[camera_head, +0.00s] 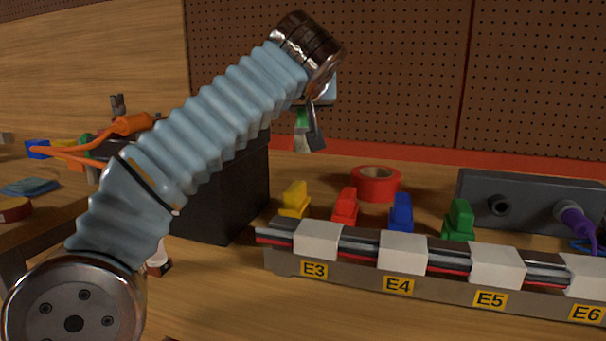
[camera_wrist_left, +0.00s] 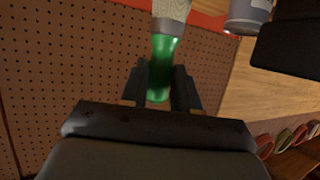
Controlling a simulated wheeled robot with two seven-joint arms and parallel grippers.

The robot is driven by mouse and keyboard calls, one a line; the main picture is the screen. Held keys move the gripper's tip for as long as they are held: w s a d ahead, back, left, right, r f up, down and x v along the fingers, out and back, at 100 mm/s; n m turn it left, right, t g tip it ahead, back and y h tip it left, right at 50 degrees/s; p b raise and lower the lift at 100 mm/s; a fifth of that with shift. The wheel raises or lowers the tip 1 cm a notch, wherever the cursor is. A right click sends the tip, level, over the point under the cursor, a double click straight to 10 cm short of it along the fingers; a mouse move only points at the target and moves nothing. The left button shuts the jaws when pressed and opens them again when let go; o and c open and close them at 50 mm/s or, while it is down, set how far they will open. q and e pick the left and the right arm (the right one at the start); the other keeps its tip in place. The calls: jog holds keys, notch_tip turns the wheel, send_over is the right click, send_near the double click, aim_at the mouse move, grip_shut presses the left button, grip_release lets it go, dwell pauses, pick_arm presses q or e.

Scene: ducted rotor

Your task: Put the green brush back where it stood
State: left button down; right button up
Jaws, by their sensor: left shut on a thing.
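My left gripper (camera_head: 312,122) is at the upper middle of the head view, in front of the pegboard and above the bench. It is shut on the green brush (camera_head: 301,117), whose lower end hangs down beside the fingers. In the left wrist view the fingers (camera_wrist_left: 159,88) close around the green handle of the brush (camera_wrist_left: 161,50), and its pale end (camera_wrist_left: 171,10) points away from the gripper. No place where the brush stood can be made out. My right gripper is not in view.
A rail (camera_head: 380,287) labelled E3 to E6 crosses the front, with yellow, red, blue and green blocks behind it. A red tape roll (camera_head: 376,184) and a grey box (camera_head: 530,200) with a purple plug stand behind. A black box (camera_head: 235,190) stands beneath my left arm.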

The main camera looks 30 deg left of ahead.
aim_at(303, 148)
pick_arm(q)
notch_tip(303, 148, down, 8)
jog(key=shift+s+f+b, duration=0.1)
jog(key=shift+f+b, duration=0.1)
jog(key=shift+b, duration=0.95)
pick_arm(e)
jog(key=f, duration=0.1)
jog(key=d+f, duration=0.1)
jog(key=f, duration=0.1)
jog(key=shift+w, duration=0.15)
pick_arm(q)
jog(key=shift+f, duration=0.2)
jog(key=c, duration=0.8)
grip_release()
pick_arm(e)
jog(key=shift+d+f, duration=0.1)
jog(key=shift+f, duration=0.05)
pick_arm(q)
jog(key=shift+r, duration=0.2)
jog(key=shift+s+d+r, duration=0.15)
jog(key=v, duration=1.1)
jog(key=shift+s+d, duration=0.15)
jog(key=shift+s, duration=0.1)
